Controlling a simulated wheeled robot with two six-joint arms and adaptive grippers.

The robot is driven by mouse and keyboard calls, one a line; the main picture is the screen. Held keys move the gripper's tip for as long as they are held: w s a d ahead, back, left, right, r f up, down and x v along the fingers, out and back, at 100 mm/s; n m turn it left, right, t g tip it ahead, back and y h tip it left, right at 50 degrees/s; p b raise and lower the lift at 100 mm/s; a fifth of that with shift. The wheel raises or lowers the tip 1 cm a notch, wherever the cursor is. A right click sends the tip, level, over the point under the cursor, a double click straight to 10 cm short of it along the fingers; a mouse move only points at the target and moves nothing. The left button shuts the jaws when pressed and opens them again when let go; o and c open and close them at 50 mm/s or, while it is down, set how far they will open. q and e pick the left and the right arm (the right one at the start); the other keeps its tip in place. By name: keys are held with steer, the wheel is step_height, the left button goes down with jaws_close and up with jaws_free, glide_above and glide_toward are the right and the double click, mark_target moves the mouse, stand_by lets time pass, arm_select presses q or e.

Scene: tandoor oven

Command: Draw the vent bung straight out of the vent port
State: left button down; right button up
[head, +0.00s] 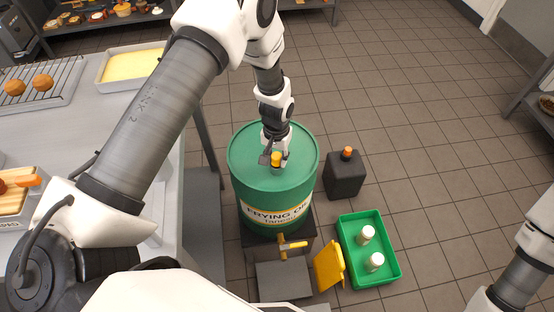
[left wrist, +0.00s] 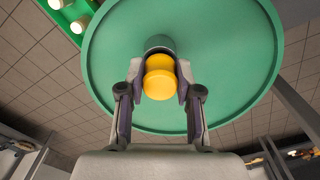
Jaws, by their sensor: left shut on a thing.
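The yellow vent bung (head: 276,158) is at the top of the green oil drum (head: 250,150), which is lettered FRYING OIL. My left gripper (head: 270,161) reaches down over the drum lid and is shut on the bung. In the left wrist view the bung (left wrist: 160,78) sits between the two fingertips (left wrist: 160,82). The short grey-green vent port (left wrist: 159,43) shows just beyond it, in line with it. I cannot tell how deep the bung sits in the port. My right gripper is out of view; only part of its arm shows at the right edge.
The drum stands on a dark stand with a yellow-handled tap (head: 292,246) at its front. A green tray (head: 345,262) with two white-topped jars and a black canister (head: 344,178) are on the floor to the right. A steel table (head: 110,115) is at left.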

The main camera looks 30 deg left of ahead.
mark_target(277, 155)
arm_select(q)
steer(key=shift+r, duration=0.5)
steer(key=shift+r+p, duration=0.1)
steer(key=shift+p, duration=0.25)
steer(key=shift+r+p, duration=2.75)
steer(key=shift+r, duration=0.7)
steer(key=shift+w, duration=0.1)
